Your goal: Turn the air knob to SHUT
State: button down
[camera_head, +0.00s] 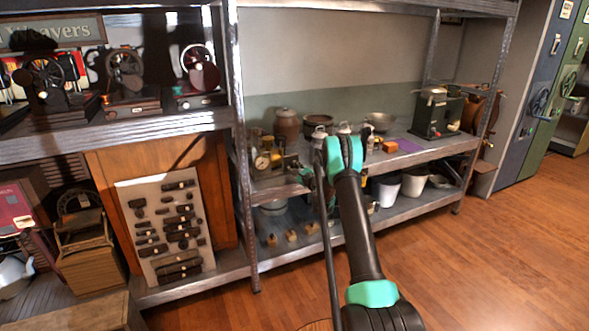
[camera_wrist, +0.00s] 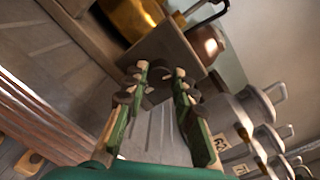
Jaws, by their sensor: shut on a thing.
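In the wrist view my gripper (camera_wrist: 160,78) has its two green and tan fingers closed in on a small dark piece (camera_wrist: 156,92) between the fingertips. I take this piece to be the air knob, but its shape and pointer are mostly hidden by the fingers. A flat grey-brown block (camera_wrist: 172,46) lies just beyond the fingertips, with a brass body (camera_wrist: 130,14) behind it. No SHUT mark can be read. A brass piece with a round dial (camera_head: 262,161) stands left of the arm.
Grey metal cans with number tags (camera_wrist: 246,112) stand close on the right in the wrist view. The metal shelf (camera_head: 420,153) also holds a brown crock (camera_head: 287,125), a bowl (camera_head: 380,121) and a dark machine (camera_head: 437,114). White buckets (camera_head: 414,182) stand below. Open wooden floor lies right.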

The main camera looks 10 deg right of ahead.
jog(key=n, duration=1.1)
jog(key=shift+a+n+h, duration=0.1)
jog(key=shift+n+h, duration=0.2)
dwell(0.5)
jog(key=c, duration=1.2)
grip_release()
jog(key=shift+s, duration=0.1)
jog(key=v, duration=1.2)
